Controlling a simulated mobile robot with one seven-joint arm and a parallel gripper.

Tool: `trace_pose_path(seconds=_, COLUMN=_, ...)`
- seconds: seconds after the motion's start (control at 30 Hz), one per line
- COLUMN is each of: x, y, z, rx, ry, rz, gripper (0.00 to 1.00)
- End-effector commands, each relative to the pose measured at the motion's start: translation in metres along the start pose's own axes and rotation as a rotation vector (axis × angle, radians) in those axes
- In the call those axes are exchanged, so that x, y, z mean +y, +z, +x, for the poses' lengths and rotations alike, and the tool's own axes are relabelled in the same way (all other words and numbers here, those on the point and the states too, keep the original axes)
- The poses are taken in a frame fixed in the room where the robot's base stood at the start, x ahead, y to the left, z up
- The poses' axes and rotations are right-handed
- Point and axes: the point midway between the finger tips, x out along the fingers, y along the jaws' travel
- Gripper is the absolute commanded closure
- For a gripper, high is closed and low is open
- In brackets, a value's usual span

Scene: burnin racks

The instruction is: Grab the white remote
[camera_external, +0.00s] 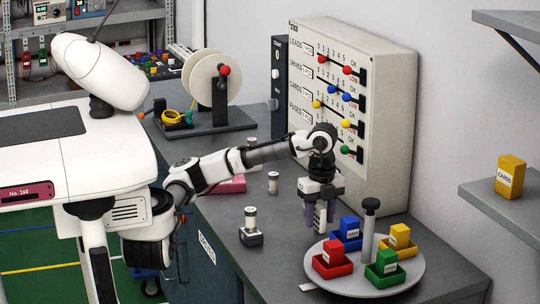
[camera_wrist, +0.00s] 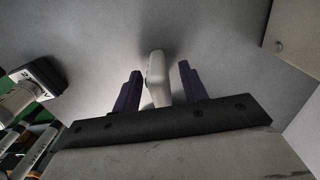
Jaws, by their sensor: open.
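The white remote (camera_wrist: 157,78) is a pale, rounded, upright-looking thing in the wrist view. It lies between the two dark purple fingers of my gripper (camera_wrist: 159,92), with a visible gap on each side. In the external view, my gripper (camera_external: 320,212) points down over the grey bench, just behind and left of the round tray. A white piece, seemingly the remote (camera_external: 320,216), shows between its fingers there. My gripper is open. The remote's lower end is hidden behind the gripper's dark bar in the wrist view.
A round tray (camera_external: 345,287) with coloured boxes and a grey post (camera_external: 368,230) stands close on the right. A panel (camera_external: 385,130) with coloured knobs stands behind. A small cylinder on a dark block (camera_external: 250,238) is left. A reel stand (camera_external: 205,122) is at the back.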

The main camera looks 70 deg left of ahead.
Motion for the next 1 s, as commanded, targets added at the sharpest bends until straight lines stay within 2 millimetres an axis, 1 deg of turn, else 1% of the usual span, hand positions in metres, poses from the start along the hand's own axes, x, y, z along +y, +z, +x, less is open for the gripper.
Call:
trace_pose_path(seconds=0.03, x=0.000, y=0.000, z=0.000, rx=0.000, ry=0.000, rz=0.000, gripper=0.57)
trace_pose_path(seconds=0.3, x=0.000, y=0.000, z=0.000, rx=0.000, ry=0.000, rz=0.000, gripper=0.93)
trace_pose_path(seconds=0.37, x=0.000, y=0.000, z=0.000, rx=0.000, ry=0.000, rz=0.000, gripper=1.00)
trace_pose_path(seconds=0.6, x=0.000, y=0.000, z=-0.001, rx=0.000, ry=0.000, rz=0.000, gripper=1.00)
trace_pose_path(seconds=0.73, x=-0.001, y=0.000, z=-0.010, rx=-0.001, ry=-0.001, rz=-0.001, gripper=1.00)
trace_pose_path(seconds=0.83, x=-0.001, y=0.000, z=-0.026, rx=-0.001, ry=-0.002, rz=0.000, gripper=1.00)
trace_pose_path(seconds=1.0, x=-0.001, y=0.001, z=-0.063, rx=-0.005, ry=-0.002, rz=-0.002, gripper=1.00)
